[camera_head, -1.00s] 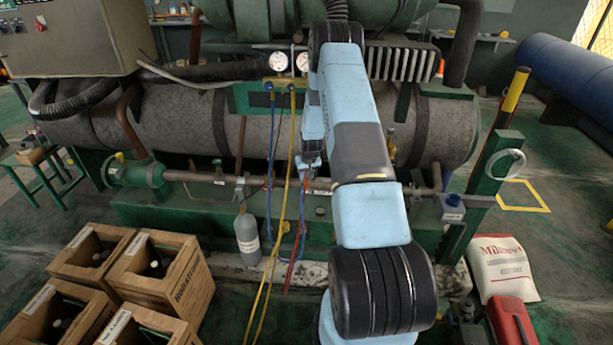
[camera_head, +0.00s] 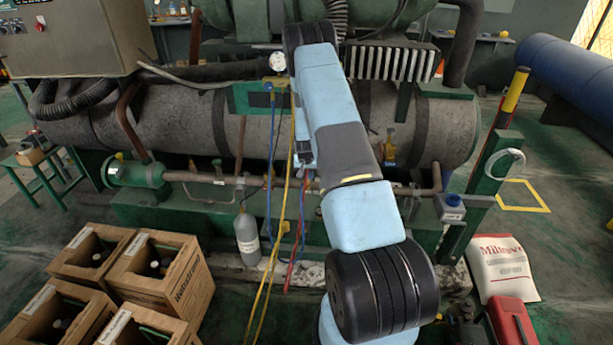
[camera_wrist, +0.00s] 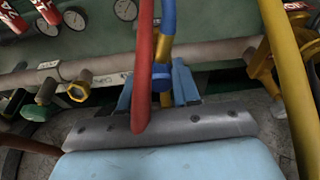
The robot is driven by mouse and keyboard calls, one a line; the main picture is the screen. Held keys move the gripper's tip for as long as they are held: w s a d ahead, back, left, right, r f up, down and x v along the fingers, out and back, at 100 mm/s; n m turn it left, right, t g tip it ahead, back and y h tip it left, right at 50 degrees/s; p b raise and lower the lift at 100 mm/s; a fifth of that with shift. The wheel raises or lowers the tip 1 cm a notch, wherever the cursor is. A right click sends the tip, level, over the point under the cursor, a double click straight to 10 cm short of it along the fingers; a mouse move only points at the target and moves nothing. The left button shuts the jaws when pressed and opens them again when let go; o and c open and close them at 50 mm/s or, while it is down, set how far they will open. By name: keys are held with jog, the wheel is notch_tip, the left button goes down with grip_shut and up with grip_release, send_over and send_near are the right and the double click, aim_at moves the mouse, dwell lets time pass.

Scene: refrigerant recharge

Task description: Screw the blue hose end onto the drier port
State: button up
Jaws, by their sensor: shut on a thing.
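My gripper (camera_wrist: 155,88) shows in the wrist view with its two light-blue fingers on either side of a blue hose end (camera_wrist: 162,77). It is shut on this hose end; the red hose in front hides part of the grip. The blue hose (camera_wrist: 168,14) runs up out of the picture, and in the head view it hangs from the gauge manifold (camera_head: 271,150). A brass hex port (camera_wrist: 80,86) on the pipe lies to the left, apart from the gripper. I cannot tell surely whether it is the drier port. In the head view my arm largely hides the gripper.
A red hose (camera_wrist: 144,65) crosses close in front of the gripper. A yellow hose (camera_wrist: 287,85) hangs to the right. A grey cylinder (camera_head: 247,235) stands below the pipe. Wooden crates (camera_head: 160,275) fill the lower left. A white bag (camera_head: 503,268) lies at the right.

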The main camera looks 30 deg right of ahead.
jog(key=shift+d+m+g+h, duration=0.1)
jog(key=shift+m+g+h, duration=0.25)
jog(key=shift+m, duration=1.35)
jog(key=m, duration=0.3)
jog(key=shift+f+g+h, duration=0.1)
jog(key=shift+g+h, duration=0.15)
jog(key=o, duration=1.1)
jog(key=shift+r, duration=2.3)
